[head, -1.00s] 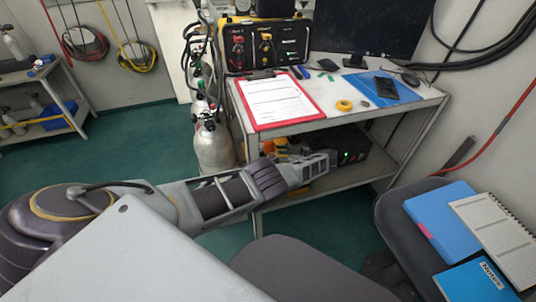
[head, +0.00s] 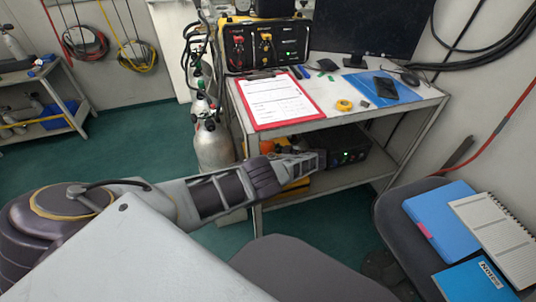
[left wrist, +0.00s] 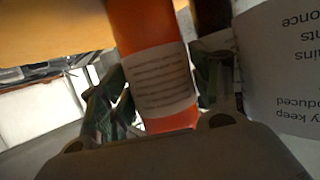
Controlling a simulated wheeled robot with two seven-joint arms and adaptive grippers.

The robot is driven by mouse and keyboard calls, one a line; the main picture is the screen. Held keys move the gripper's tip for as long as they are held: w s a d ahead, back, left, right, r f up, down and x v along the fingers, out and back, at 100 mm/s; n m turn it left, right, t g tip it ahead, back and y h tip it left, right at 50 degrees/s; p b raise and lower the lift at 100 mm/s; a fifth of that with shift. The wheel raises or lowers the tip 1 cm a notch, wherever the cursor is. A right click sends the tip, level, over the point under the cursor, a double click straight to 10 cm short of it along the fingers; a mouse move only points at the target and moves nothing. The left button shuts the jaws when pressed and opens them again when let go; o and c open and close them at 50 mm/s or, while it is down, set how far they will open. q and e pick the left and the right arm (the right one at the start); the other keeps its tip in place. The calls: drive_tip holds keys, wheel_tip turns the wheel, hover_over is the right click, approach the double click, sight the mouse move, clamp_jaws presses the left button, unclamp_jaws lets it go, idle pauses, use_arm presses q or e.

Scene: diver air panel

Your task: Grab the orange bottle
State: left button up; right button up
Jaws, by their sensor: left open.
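The orange bottle (left wrist: 150,30) fills the middle of the left wrist view and carries a white label (left wrist: 160,78) with small print. My left gripper (left wrist: 157,88) is open, with one finger on each side of the bottle. I cannot tell whether either finger touches it. In the head view my left gripper (head: 303,161) reaches into the lower shelf of the cart. My right gripper is not in view.
A dark brown object (left wrist: 211,14) and a white printed surface (left wrist: 275,65) stand close on the right in the left wrist view. The cart's top (head: 335,108) is just above my gripper. Grey cylinders (head: 213,145) stand left of the cart.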

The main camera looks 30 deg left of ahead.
use_arm(q)
drive_tip(key=shift+a+f, duration=0.2)
drive_tip(key=shift+a, duration=0.4)
drive_tip(key=c, duration=1)
drive_tip(key=shift+c, duration=0.5)
drive_tip(key=shift+r, duration=0.1)
drive_tip(key=shift+r, duration=0.2)
